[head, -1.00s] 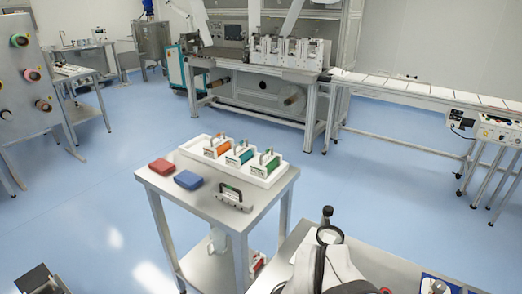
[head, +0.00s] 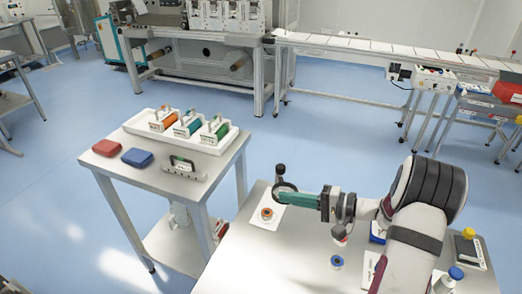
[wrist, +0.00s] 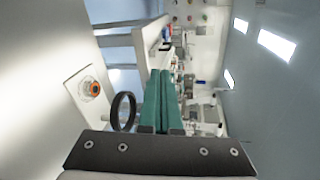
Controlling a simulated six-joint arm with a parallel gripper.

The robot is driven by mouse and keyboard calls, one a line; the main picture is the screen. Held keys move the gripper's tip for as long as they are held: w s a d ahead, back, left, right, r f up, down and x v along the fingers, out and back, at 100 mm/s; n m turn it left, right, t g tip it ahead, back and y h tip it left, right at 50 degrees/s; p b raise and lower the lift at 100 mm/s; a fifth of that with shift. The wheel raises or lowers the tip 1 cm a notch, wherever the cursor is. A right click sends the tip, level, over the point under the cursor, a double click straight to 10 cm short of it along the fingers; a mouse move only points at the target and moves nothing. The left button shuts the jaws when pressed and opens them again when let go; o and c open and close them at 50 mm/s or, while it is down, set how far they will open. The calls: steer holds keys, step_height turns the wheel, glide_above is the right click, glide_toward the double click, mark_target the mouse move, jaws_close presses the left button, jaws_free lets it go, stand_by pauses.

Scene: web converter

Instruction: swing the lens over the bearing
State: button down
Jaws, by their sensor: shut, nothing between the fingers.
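The lens is a dark ring (head: 285,188) by a black knobbed post (head: 281,170) at the bench's left end. The bearing, taken to be the small orange and white round part (head: 267,215), sits on a white plate. My gripper (head: 282,198) has green fingers pressed together and empty, pointing left at the ring; touching or apart is unclear in the head view. In the wrist view the ring (wrist: 132,111) stands just left of my shut fingers (wrist: 164,72). The bearing (wrist: 92,88) shows farther left, apart from the ring in that picture.
On the bench (head: 300,240) a blue-rimmed round part (head: 337,262) lies in front of my arm. Yellow-topped (head: 469,234) and blue-topped (head: 456,273) items stand at right. A side table (head: 190,168) holds a white tray of handled blocks, with floor between it and the bench.

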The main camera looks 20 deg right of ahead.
steer(key=s+d+f+m+t+h, duration=0.1)
steer(key=d+f+m+t+h, duration=0.2)
steer(key=d, duration=0.5)
steer(key=s+d+f+m+t+h, duration=0.1)
steer(key=s+d+f+t+h, duration=0.15)
steer(key=d+f, duration=0.4)
steer(key=h, duration=0.1)
glide_toward(282, 180)
steer(key=shift+w+d, duration=1)
steer(key=shift+w, duration=0.7)
steer(key=shift+f+t, duration=0.25)
steer(key=shift+t, duration=0.1)
